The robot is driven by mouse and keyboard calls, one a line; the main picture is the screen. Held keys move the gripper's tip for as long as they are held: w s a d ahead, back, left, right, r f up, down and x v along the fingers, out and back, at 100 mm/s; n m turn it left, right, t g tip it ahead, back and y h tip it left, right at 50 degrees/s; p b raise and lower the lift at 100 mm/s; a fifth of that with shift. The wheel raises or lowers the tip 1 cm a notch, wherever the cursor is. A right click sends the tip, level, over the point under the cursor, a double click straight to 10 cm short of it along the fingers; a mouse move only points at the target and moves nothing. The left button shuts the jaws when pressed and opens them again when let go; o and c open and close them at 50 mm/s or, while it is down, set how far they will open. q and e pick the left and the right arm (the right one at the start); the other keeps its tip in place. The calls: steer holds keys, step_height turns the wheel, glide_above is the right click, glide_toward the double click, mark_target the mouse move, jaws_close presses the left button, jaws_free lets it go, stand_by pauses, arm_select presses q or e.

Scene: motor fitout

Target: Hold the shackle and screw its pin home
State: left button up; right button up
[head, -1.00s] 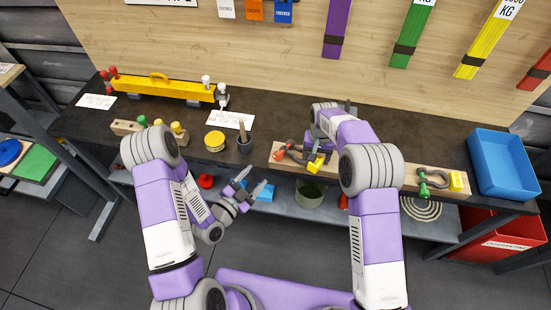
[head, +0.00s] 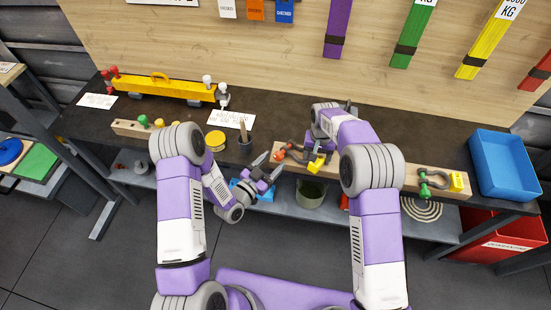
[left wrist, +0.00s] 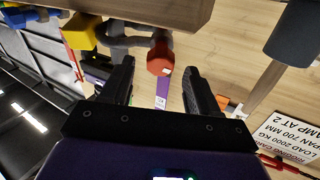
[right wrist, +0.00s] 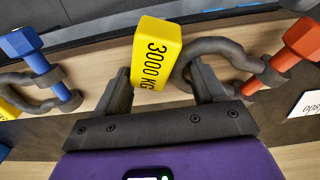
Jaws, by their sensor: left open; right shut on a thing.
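The shackle (right wrist: 222,48) is grey with a red pin (right wrist: 292,50) and a yellow 3000 KG block (right wrist: 157,52) at its bow end. It is at the front of the wooden board on the bench. My right gripper (right wrist: 163,78) is shut on the yellow block, one finger on each side. My left gripper (head: 270,167) is open and empty, just left of the shackle. In the left wrist view the red pin's hexagonal head (left wrist: 160,60) appears between the open fingertips, apart from them. The pin's thread is not clear to see.
A green-pinned shackle (head: 428,182) and a blue-pinned one (right wrist: 48,72) are on the board. A dark pot with a stick (head: 244,138) and a yellow tin (head: 215,140) stand left. A blue bin (head: 503,165) is at the right end. A shelf runs below the bench.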

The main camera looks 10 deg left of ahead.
arm_select(q)
steer(key=shift+x, duration=1.15)
arm_select(e)
steer(key=shift+r, duration=0.1)
arm_select(q)
steer(key=c, duration=1)
steer(key=shift+c, duration=0.2)
steer(key=shift+m, duration=0.5)
